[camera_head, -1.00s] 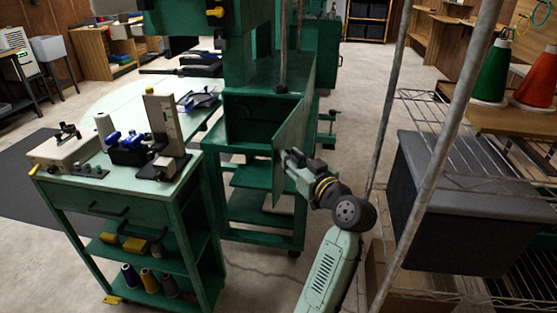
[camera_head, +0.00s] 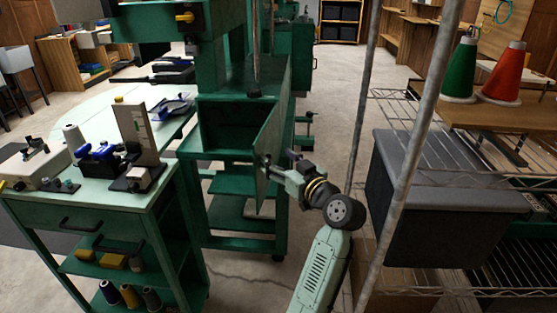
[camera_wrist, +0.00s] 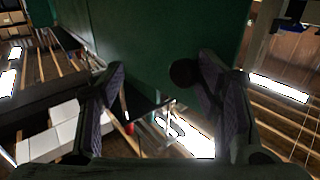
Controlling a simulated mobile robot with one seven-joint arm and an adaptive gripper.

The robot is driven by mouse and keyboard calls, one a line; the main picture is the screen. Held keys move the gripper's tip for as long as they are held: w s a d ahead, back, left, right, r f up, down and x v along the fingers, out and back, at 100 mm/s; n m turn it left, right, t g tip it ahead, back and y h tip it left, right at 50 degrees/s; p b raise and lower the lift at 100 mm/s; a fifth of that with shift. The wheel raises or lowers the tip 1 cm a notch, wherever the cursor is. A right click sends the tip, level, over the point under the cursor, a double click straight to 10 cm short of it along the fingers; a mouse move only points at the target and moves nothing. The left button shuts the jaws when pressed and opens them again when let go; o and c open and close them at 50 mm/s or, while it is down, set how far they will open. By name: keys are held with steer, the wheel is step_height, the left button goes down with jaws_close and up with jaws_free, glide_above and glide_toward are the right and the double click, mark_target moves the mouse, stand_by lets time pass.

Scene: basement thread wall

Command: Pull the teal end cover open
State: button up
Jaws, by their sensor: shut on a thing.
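The teal end cover (camera_head: 272,138) stands swung out at an angle from the end of the green machine, with a dark box-like opening (camera_head: 225,125) showing to its left. My gripper (camera_head: 266,168) is at the free, near edge of the cover in the head view. In the wrist view the cover (camera_wrist: 150,40) fills the top middle as a dark green panel. My two fingers (camera_wrist: 162,68) stand either side of its lower part, with a dark round knob (camera_wrist: 184,73) beside the right finger. My gripper is shut on the cover; the exact contact is hard to see.
A green cart (camera_head: 105,225) with tools on top and thread cones below stands at left. At right, a wire rack (camera_head: 405,95) holds a dark grey bin (camera_head: 435,225), with thin metal poles (camera_head: 425,130) near my arm.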

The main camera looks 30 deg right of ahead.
steer(key=shift+r, duration=0.35)
steer(key=s, duration=1.2)
steer(key=shift+d+f, duration=0.3)
steer(key=shift+d, duration=0.05)
steer(key=shift+w, duration=0.1)
steer(key=shift+c, duration=0.2)
